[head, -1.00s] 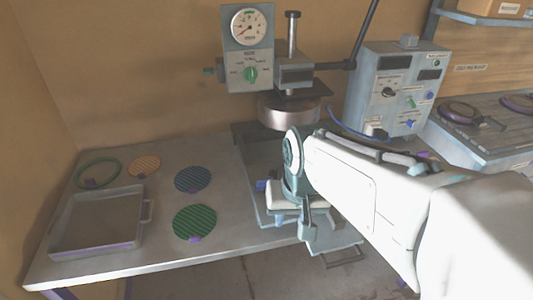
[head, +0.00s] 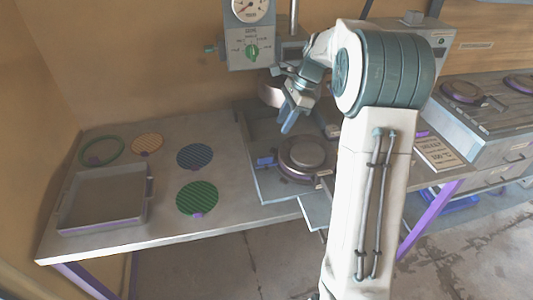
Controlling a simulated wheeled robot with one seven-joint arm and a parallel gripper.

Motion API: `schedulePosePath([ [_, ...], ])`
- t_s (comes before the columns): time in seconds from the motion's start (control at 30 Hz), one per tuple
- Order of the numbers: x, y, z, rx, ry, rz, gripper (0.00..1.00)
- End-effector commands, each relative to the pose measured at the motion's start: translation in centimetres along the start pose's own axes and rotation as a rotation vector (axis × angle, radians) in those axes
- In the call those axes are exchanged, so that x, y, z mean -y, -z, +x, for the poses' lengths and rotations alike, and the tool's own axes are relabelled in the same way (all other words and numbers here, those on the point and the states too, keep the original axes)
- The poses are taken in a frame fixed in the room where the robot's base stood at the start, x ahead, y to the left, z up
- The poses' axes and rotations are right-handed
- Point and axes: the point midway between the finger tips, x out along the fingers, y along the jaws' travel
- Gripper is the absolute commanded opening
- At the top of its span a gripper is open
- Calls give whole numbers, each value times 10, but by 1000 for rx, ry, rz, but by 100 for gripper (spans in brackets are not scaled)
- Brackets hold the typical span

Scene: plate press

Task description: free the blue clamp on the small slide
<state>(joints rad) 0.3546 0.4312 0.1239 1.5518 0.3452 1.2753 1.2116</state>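A small blue clamp (head: 265,162) sits at the left side of the round metal piece (head: 302,156) on the grey slide plate (head: 275,192) below the press. My gripper (head: 289,122) hangs above and behind the round piece, pointing down, apart from the clamp. Its fingers are seen nearly edge-on, so I cannot tell whether they are open. My arm hides the right part of the slide and much of the press.
The press gauge box (head: 249,35) stands behind. A grey tray (head: 105,199), green disc (head: 197,198), dark blue disc (head: 194,157), orange disc (head: 147,143) and green ring (head: 102,151) lie on the left table. A hotplate unit (head: 487,115) stands right.

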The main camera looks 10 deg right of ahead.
Motion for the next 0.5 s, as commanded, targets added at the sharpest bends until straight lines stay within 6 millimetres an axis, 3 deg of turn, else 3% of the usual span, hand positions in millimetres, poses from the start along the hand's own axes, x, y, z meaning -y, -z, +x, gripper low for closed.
schedulePosePath([
  [0.17,-1,0,25,2,-5,3,35],
  [0.5,-1,-1,97,1,-5,0,35],
])
